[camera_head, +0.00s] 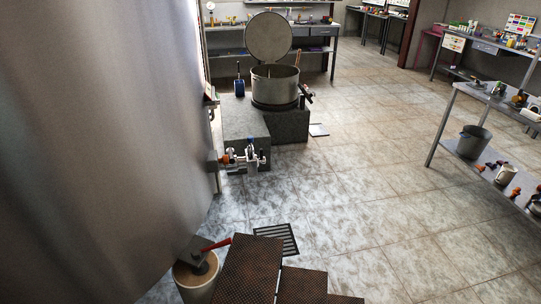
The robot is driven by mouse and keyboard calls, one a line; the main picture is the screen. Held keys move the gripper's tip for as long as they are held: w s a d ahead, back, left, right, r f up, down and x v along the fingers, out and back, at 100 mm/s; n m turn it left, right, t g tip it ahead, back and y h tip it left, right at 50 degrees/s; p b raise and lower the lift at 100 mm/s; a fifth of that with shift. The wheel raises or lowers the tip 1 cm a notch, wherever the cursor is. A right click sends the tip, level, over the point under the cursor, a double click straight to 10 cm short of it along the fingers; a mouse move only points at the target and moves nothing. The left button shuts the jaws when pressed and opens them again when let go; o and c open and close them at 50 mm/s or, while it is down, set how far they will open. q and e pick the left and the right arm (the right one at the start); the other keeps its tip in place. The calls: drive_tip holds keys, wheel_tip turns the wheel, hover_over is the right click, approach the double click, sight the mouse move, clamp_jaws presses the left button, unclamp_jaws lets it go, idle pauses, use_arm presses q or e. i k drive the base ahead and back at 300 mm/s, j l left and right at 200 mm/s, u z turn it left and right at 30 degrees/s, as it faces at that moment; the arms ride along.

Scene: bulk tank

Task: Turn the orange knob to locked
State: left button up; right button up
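A large grey metal tank (95,130) fills the left side of the head view. A valve assembly (245,158) of metal pipe pieces sticks out from the tank's lower right edge, with a small orange part (231,151) on it. This part may be the orange knob, but it is too small to tell its shape or setting. Other small orange parts (479,167) lie on the lower shelf at the right. Neither of my grippers is in view.
Rusty brown steps (250,270) stand at the bottom, beside a bucket-like container (196,280) with a red-handled tool (215,245). A floor drain (277,238) lies behind them. An open-lidded pot (275,84) stands on a grey block. The middle tiled floor is clear.

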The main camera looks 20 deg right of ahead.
sight(224, 160)
drive_tip(key=z, duration=1.5)
drive_tip(key=l+z, duration=0.35)
drive_tip(key=i+l+z, duration=0.1)
drive_tip(key=l+z, duration=0.25)
drive_tip(key=i+l+z, duration=0.15)
drive_tip(key=l, duration=0.25)
drive_tip(key=i+l+z, duration=0.2)
drive_tip(key=l, duration=0.2)
drive_tip(key=i+l, duration=0.35)
drive_tip(key=i, duration=0.15)
drive_tip(key=i+l, duration=0.3)
drive_tip(key=i, duration=0.25)
drive_tip(key=i+u, duration=0.5)
drive_tip(key=i+l+u, duration=0.1)
drive_tip(key=i+u, duration=0.35)
drive_tip(key=i+j+u, duration=0.1)
drive_tip(key=i+u, duration=0.35)
drive_tip(key=i, duration=0.15)
drive_tip(key=i+l+u, duration=0.15)
drive_tip(key=i+u, duration=0.3)
drive_tip(key=i, duration=0.15)
drive_tip(key=i+u, duration=0.45)
drive_tip(key=i+l+u, duration=0.15)
drive_tip(key=i+u, duration=0.25)
drive_tip(key=i, duration=0.25)
drive_tip(key=i+j+u, duration=0.1)
drive_tip(key=i+u, duration=0.5)
drive_tip(key=u, duration=0.15)
drive_tip(key=i+u, duration=0.4)
drive_tip(key=k+l, duration=0.05)
